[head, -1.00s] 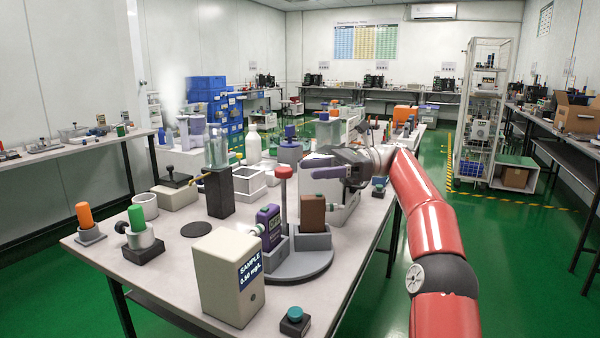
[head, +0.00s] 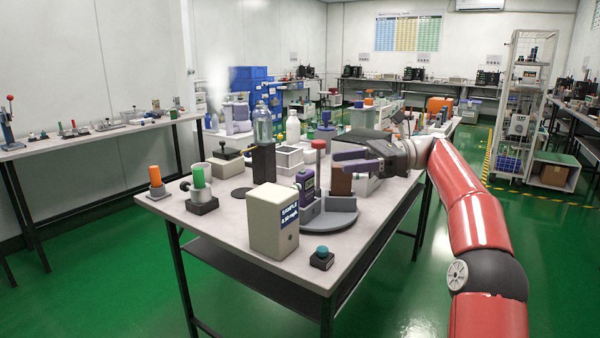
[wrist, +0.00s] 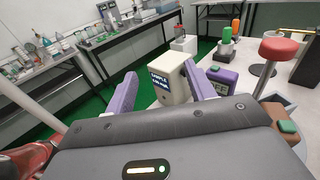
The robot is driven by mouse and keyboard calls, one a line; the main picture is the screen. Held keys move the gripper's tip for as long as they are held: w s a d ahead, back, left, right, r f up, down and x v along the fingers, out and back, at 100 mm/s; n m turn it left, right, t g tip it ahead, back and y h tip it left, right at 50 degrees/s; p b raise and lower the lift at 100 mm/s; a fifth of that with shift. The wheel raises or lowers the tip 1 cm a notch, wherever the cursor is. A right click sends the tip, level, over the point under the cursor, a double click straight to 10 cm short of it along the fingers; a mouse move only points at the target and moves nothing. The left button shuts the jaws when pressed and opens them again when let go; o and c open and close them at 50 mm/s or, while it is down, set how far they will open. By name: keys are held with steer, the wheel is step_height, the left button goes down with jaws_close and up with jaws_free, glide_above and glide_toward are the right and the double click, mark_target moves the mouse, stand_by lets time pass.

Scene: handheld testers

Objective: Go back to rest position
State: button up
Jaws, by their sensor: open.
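My gripper (head: 345,160) is over the right part of the near table, above the grey round stand. Its two purple fingers are spread apart and empty; they also show in the wrist view (wrist: 158,90). A purple handheld tester (head: 306,184) sits in the grey stand (head: 330,216), left of and below my gripper; it also shows in the wrist view (wrist: 222,84). A brown block (head: 340,182) stands in the stand below the fingers, partly hidden by them. A beige sample box (head: 270,220) is at the table's front; in the wrist view it shows between the fingers (wrist: 168,82).
A red-topped post (head: 318,145) rises from the stand close to the fingers. A bottle on a dark block (head: 263,165) and orange and green cylinders (head: 155,176) stand further left. A teal-topped button box (head: 321,258) is at the front edge. Green floor (head: 90,270) is clear at left.

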steer(key=s+a+f+n+t+h, duration=0.45)
steer(key=s+a+h, duration=0.4)
steer(key=s, duration=0.25)
steer(key=s+d+f+n+t+h, duration=0.2)
steer(key=s+d+f+n+h, duration=0.2)
steer(key=s+f, duration=0.5)
steer(key=s+d+f+n+t+h, duration=0.2)
steer(key=s+d+f+n+h, duration=0.2)
steer(key=s, duration=1)
steer(key=shift+s+d+f+n, duration=0.4)
steer(key=shift+d+f+n, duration=1.15)
steer(key=shift+d+f, duration=0.95)
steer(key=shift+d+r, duration=0.1)
steer(key=shift+r, duration=0.1)
steer(key=shift+c, duration=0.2)
